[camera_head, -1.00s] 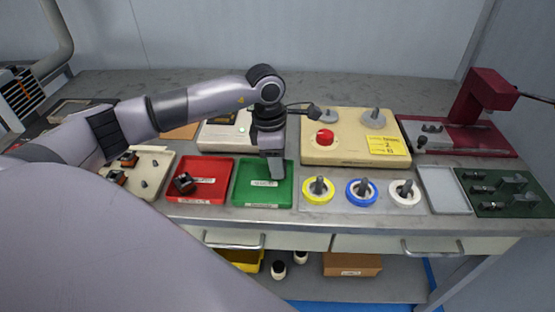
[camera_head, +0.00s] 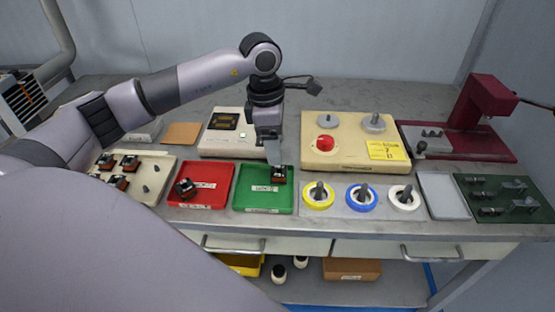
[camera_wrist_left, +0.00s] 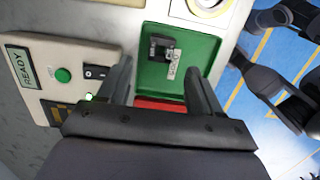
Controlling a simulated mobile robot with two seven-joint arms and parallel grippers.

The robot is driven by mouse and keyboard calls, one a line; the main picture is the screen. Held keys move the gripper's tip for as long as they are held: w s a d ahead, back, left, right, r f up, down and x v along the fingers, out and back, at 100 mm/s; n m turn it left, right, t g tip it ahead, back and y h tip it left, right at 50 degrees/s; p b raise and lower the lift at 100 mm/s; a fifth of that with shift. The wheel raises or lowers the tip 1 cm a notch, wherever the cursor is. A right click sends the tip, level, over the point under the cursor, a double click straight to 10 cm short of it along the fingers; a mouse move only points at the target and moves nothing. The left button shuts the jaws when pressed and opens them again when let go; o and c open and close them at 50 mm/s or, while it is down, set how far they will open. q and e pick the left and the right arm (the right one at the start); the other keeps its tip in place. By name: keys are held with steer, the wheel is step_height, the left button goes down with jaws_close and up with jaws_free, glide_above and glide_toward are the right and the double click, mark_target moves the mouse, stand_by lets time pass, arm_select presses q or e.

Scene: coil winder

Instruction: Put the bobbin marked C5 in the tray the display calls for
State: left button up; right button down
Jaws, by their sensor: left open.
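My left gripper (camera_head: 272,158) is open and empty just above this bobbin. In the left wrist view its two fingers (camera_wrist_left: 160,88) are apart, clear of the bobbin. Another bobbin (camera_head: 185,187) sits in the red tray (camera_head: 215,198). The display (camera_head: 225,120) is unreadable in the head view; a panel in the wrist view reads READY (camera_wrist_left: 17,66).
Several bobbins stand on the cream rack (camera_head: 150,192) at left. The cream winder (camera_head: 345,155) with a red knob is behind yellow, blue and white spools. A grey tray (camera_head: 443,195) and green fixture board (camera_head: 500,210) lie right. A maroon press (camera_head: 485,100) stands behind.

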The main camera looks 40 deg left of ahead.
arm_select(q)
step_height(320, 180, up, 6)
steer(key=shift+s+a+r, duration=0.2)
steer(key=shift+s+a, duration=0.05)
steer(key=shift+a, duration=0.05)
stand_by(0.5)
